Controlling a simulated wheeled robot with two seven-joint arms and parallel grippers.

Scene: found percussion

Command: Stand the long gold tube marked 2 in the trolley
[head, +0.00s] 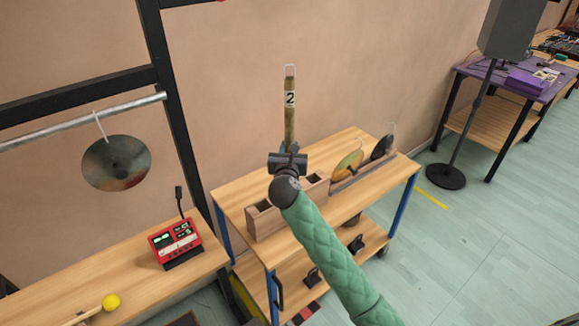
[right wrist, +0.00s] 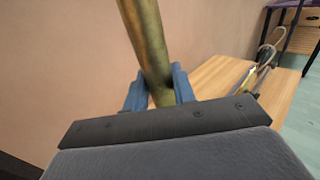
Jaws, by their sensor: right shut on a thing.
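The long gold tube (head: 289,118) is upright in the head view, with a black 2 on a white label and a pale loop at its top. My right gripper (head: 291,150) is shut on its lower part, above the trolley (head: 342,142). In the right wrist view the tube (right wrist: 147,40) stands between the blue fingers (right wrist: 155,90), leaning slightly. A wooden box with square openings (head: 263,226) stands on the trolley's top, below and around my gripper in the picture. The tube's lower end is hidden behind my gripper, so I cannot tell whether it is in an opening. My left gripper is out of view.
A rack with a gold disc (head: 347,165) and a dark disc (head: 382,147) stands on the trolley's right side. A bench at left holds a red device (head: 175,242) and a yellow-headed mallet (head: 110,302). A rusty disc (head: 116,163) hangs from a bar. A speaker stand (head: 446,176) is at right.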

